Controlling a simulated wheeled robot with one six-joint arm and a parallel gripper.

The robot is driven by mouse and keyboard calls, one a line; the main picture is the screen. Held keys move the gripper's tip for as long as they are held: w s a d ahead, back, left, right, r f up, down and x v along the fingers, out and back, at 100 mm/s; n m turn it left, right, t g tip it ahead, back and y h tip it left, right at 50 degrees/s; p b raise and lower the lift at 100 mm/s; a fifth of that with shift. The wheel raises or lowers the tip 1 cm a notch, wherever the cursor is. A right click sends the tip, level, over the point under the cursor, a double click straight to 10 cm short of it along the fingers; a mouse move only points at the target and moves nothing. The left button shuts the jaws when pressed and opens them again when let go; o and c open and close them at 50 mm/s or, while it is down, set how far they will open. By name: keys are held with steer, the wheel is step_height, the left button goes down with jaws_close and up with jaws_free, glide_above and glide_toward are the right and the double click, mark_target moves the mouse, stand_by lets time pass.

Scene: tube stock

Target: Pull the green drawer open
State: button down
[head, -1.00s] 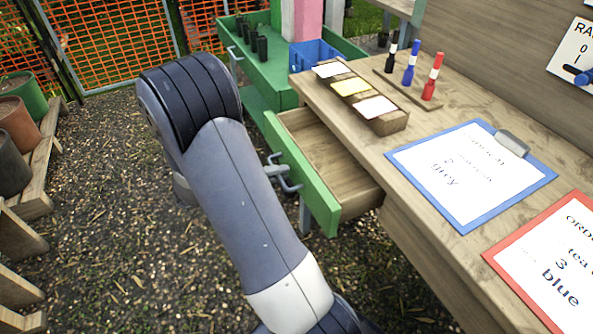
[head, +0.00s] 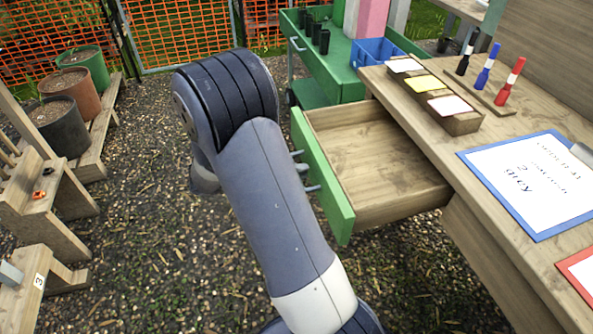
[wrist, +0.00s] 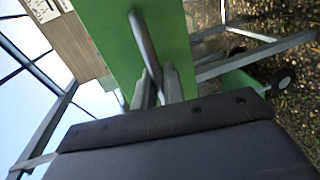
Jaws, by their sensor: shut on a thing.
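The green drawer (head: 322,180) stands well out from under the wooden bench in the head view. Its bare wooden inside (head: 375,165) is in sight and empty. The green front also fills the upper middle of the wrist view (wrist: 174,35). A grey bar handle (wrist: 142,38) is fixed on that front. My gripper (wrist: 158,86) is shut on the handle, with a finger to either side of it. In the head view my arm hides most of the gripper and part of the handle.
The bench top (head: 440,138) carries a label block (head: 465,123), a pen stand (head: 480,88) and a blue clipboard (head: 525,230). A green cart (head: 340,85) stands behind the drawer. Pots (head: 62,130) and wooden steps (head: 45,240) are at left. Gravel between is clear.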

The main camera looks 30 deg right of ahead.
steer(key=c, duration=1.6)
jaws_free()
steer(key=shift+c, duration=0.2)
steer(key=v, duration=1.1)
steer(key=shift+p, duration=0.4)
steer(key=shift+d, duration=0.2)
steer(key=x, duration=1)
steer(key=shift+b, duration=0.4)
steer(key=shift+s+d+f, duration=0.1)
steer(key=shift+s+d, duration=0.1)
steer(key=shift+d, duration=0.3)
